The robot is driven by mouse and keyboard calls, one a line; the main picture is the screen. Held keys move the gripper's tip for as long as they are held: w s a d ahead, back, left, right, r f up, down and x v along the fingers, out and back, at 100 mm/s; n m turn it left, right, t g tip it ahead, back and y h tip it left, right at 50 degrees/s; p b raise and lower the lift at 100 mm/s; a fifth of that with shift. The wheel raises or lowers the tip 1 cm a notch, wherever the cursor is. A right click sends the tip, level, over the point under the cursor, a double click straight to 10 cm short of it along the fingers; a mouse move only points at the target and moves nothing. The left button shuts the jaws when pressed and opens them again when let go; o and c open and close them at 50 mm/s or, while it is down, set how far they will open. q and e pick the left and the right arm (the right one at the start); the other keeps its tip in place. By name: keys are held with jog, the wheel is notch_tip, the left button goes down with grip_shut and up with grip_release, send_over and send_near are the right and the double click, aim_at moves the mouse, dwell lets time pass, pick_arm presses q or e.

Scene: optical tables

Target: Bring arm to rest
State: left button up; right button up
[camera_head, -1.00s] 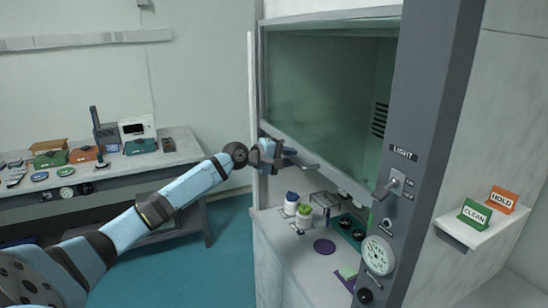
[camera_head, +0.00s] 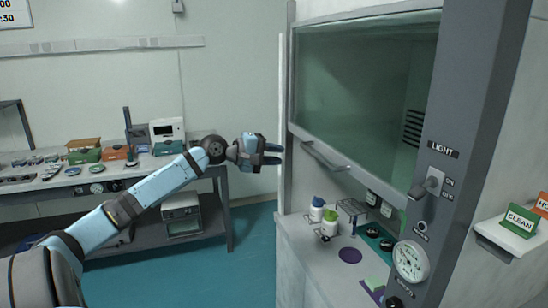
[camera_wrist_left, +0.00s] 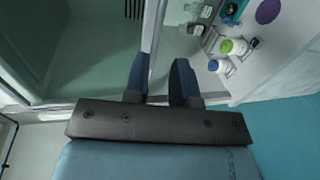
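My left arm reaches in from the left in the head view. Its gripper (camera_head: 272,153) is in the air just left of the fume hood's frame, apart from the grey sash handle (camera_head: 325,157). In the left wrist view its two dark blue fingers (camera_wrist_left: 160,82) are spread with a gap between them and nothing held. The hood's glass sash (camera_head: 360,90) is part way down, with an opening below it. My right gripper is in neither view.
Two bottles (camera_head: 322,217), a purple disc (camera_head: 349,255) and a teal tray (camera_head: 378,238) are on the hood's worktop. A light switch (camera_head: 428,185) is on the grey post. A bench (camera_head: 200,163) with several instruments stands at the left. Teal floor lies free between.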

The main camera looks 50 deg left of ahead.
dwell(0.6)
pick_arm(q)
jog(key=s+d+f+m+g+y+p, duration=0.1)
jog(key=s+d+f+m, duration=0.15)
jog(key=f, duration=0.75)
jog(key=s+d+f+m+g+y, duration=0.15)
jog(key=d+f, duration=0.25)
jog(key=f, duration=0.6)
jog(key=s+d+f+m+p, duration=0.1)
jog(key=s+d+f+m, duration=0.2)
jog(key=f, duration=0.7)
jog(key=s+d+f+m, duration=0.3)
jog(key=s+d, duration=0.3)
jog(key=d, duration=0.3)
jog(key=s+d+f+m+p, duration=0.1)
jog(key=s+d+f+m, duration=0.2)
jog(key=s+d+f, duration=0.3)
jog(key=s+d+f+m+g, duration=0.1)
jog(key=s+d+f+m, duration=0.2)
jog(key=d, duration=0.9)
jog(key=s+f, duration=0.1)
jog(key=s, duration=0.2)
jog(key=shift+d+f+m, duration=0.25)
jog(key=shift+d+m, duration=0.05)
